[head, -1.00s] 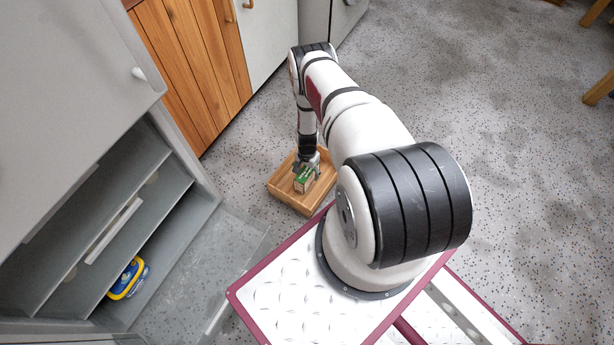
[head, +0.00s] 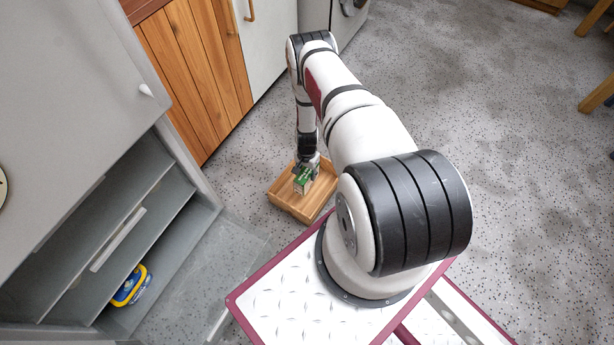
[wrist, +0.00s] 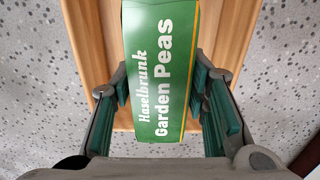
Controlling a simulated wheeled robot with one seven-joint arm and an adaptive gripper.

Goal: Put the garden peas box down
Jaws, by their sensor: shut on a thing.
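The garden peas box (head: 302,181) is green and white. My gripper (head: 307,170) is shut on it, over a shallow wooden tray (head: 283,200) on the floor. In the wrist view the garden peas box (wrist: 160,75) sits between the two green-padded fingers of my gripper (wrist: 165,95), with its printed face towards the camera. The wooden tray (wrist: 95,45) shows beneath and around it. I cannot tell whether the box touches the tray's bottom.
A grey open-shelved cabinet (head: 110,215) stands at left, with a blue and yellow container (head: 131,286) on its lowest shelf. Wooden and grey cabinet fronts (head: 190,75) rise behind the tray.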

